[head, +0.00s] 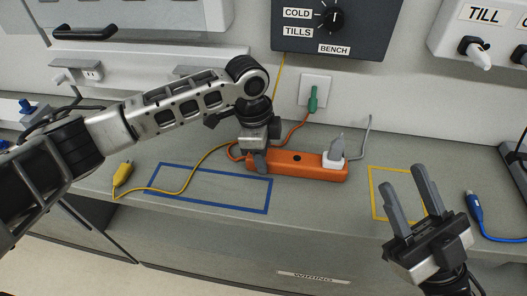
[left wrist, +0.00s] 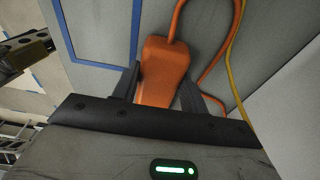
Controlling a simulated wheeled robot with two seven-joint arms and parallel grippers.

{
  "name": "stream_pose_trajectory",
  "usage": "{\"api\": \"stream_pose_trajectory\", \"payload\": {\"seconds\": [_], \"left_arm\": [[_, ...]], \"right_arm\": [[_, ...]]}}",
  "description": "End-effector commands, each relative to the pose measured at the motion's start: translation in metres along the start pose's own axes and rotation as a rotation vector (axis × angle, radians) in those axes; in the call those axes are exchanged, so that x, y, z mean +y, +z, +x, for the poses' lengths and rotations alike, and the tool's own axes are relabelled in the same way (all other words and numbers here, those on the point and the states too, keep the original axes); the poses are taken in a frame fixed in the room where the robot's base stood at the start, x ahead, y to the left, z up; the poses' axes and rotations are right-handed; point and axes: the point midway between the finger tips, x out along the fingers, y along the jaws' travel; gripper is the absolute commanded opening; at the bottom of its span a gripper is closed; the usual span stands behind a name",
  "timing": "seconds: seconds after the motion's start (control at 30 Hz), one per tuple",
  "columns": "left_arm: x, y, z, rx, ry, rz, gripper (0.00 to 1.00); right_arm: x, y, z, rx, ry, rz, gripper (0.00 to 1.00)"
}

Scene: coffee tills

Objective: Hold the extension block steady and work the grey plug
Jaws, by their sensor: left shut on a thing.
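The orange extension block (head: 306,170) lies on the grey counter near the wall, beside the blue taped outline. My left gripper (head: 260,165) is shut on its left end; in the left wrist view the block (left wrist: 163,75) shows between the two fingers (left wrist: 157,90). My right gripper (head: 415,195) is open and empty, to the right of the block and above the yellow taped outline.
A yellow plug (head: 122,174) with a yellow cord lies at the left. A blue plug (head: 474,207) lies at the right. A green plug (head: 313,99) sits in the wall socket. Blue (head: 210,205) and yellow (head: 373,195) taped outlines mark the counter.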

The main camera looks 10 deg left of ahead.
Motion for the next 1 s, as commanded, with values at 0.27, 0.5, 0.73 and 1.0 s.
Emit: {"api": "stream_pose_trajectory", "payload": {"seconds": [0.27, 0.5, 0.73, 1.0], "left_arm": [[0.0, 0.0, -0.001, 0.001, -0.001, 0.0, 0.07], [0.0, 0.0, -0.001, 0.001, -0.001, 0.0, 0.07], [0.0, 0.0, -0.001, 0.001, -0.001, 0.0, 0.07], [0.0, 0.0, -0.001, 0.001, -0.001, 0.0, 0.07]], "right_arm": [[-0.073, -0.008, 0.082, 0.268, -0.443, -0.019, 0.4], [-0.139, -0.008, 0.113, 0.404, -0.914, -0.1, 0.4], [-0.175, 0.015, 0.111, 0.406, -1.396, -0.251, 0.4], [-0.151, 0.067, 0.101, 0.195, -1.935, -0.528, 0.4]]}}
